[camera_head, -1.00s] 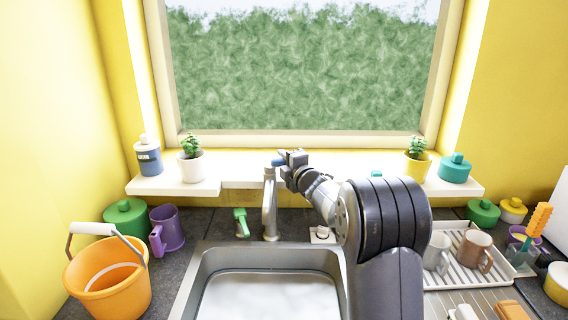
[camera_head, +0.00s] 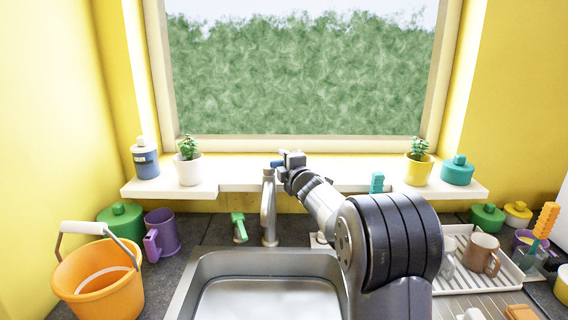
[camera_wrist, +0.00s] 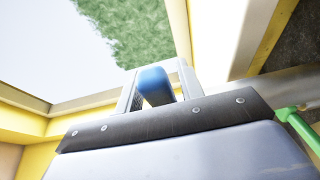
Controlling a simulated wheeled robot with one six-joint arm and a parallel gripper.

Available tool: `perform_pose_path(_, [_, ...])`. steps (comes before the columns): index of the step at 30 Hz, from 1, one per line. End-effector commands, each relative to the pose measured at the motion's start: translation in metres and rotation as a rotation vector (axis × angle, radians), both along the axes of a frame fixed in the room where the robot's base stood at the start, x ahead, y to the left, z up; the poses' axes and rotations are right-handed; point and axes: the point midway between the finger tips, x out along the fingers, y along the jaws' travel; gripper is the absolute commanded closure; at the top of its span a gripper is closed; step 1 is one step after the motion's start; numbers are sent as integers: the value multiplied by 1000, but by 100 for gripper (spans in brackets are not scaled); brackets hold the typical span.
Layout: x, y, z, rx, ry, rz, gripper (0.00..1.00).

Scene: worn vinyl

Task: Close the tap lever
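The grey metal tap (camera_head: 268,212) stands upright behind the sink. A small blue piece (camera_head: 277,163) shows at its top, beside my gripper (camera_head: 291,160); it looks like the tap lever's end. In the wrist view a blue rounded piece (camera_wrist: 155,85) lies between the two pale fingers of my gripper (camera_wrist: 157,90). Whether the fingers press on it I cannot tell. A green handle-like piece (camera_head: 239,227) stands left of the tap, and green also shows at the right edge of the wrist view (camera_wrist: 298,127). My arm covers the area right of the tap.
The sink (camera_head: 268,262) lies in front of the tap. A white sill (camera_head: 245,177) behind it holds potted plants and bottles. An orange bucket (camera_head: 98,284) and a purple mug (camera_head: 161,235) stand at left. A dish rack (camera_head: 497,273) with mugs stands at right.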

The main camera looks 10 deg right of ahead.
Motion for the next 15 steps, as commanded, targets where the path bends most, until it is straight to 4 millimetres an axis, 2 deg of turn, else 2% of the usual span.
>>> perform_pose_path(3, [0, 0, 0, 0, 0, 0, 56])
perform_pose_path(10, [-1, 0, 0, -1, 0, 1, 56])
perform_pose_path(15, [-13, -3, -1, -1, -1, 0, 56])
